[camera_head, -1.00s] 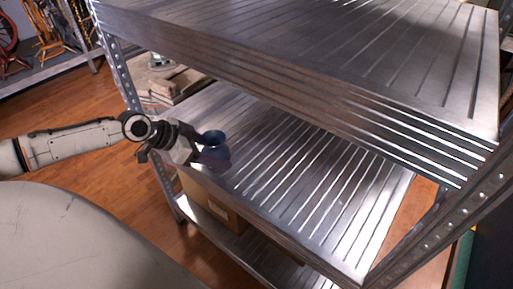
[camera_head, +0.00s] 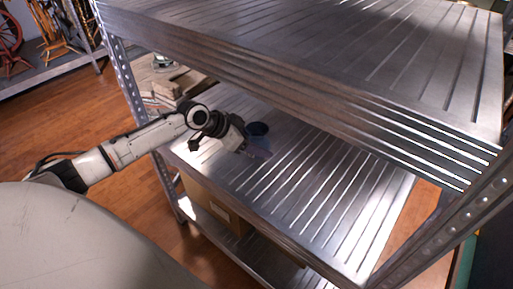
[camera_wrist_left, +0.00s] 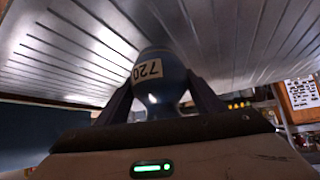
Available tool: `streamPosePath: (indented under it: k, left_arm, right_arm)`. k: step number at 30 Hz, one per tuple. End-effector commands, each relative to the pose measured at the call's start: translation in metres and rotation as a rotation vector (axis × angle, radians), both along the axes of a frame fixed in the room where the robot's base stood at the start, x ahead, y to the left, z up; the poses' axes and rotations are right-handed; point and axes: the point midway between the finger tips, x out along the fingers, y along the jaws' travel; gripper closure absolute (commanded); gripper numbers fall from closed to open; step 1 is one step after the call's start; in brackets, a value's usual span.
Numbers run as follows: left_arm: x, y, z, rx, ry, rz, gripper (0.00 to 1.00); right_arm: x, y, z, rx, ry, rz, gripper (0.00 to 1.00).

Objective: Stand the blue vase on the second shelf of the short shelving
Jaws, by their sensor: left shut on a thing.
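The blue vase (camera_head: 257,129) is at the end of my left gripper (camera_head: 243,143), just over the middle shelf board (camera_head: 330,190) of the metal shelving, near its left side. In the left wrist view the vase (camera_wrist_left: 158,75) stands between the two fingers of my left gripper (camera_wrist_left: 160,98), which is shut on it. A label reading 720 shows on the vase. The gripper hides part of the vase in the head view, and I cannot tell whether its base touches the board. My right gripper is not in view.
The top board (camera_head: 330,50) overhangs the middle one. Wooden pieces (camera_head: 170,85) lie behind at the left. A cardboard box (camera_head: 215,205) sits on the lower board. The middle board is clear to the right.

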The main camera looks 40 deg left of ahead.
Motion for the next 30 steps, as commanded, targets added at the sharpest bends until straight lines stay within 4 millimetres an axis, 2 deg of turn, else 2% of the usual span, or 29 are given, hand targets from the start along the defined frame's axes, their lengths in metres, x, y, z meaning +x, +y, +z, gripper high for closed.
streamPosePath:
  k: [4, 10, 11, 13, 14, 24, 30]
  left_arm:
    - [0.000, 0.000, -0.019, -0.002, 0.000, 0.001, 0.68]
    - [0.000, 0.000, -0.021, -0.001, -0.002, 0.000, 0.68]
    - [-0.001, 0.000, -0.022, -0.001, 0.002, 0.000, 0.34]
    - [-0.001, 0.000, -0.022, -0.001, 0.002, 0.000, 0.22]
    - [-0.001, 0.000, -0.022, 0.000, 0.001, 0.001, 0.19]
    - [-0.003, 0.002, -0.019, 0.001, 0.000, 0.001, 0.19]
    - [-0.022, 0.012, 0.002, 0.005, 0.001, -0.001, 0.19]
  right_arm:
    - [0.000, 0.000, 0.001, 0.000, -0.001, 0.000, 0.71]
    - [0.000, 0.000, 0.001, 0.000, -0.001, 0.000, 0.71]
    - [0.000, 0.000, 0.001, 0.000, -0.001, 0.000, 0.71]
    - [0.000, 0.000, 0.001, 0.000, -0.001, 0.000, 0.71]
    - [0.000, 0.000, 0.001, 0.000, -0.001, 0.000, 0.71]
    - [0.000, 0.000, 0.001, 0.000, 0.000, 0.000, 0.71]
    - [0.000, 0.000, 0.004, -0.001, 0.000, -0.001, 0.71]
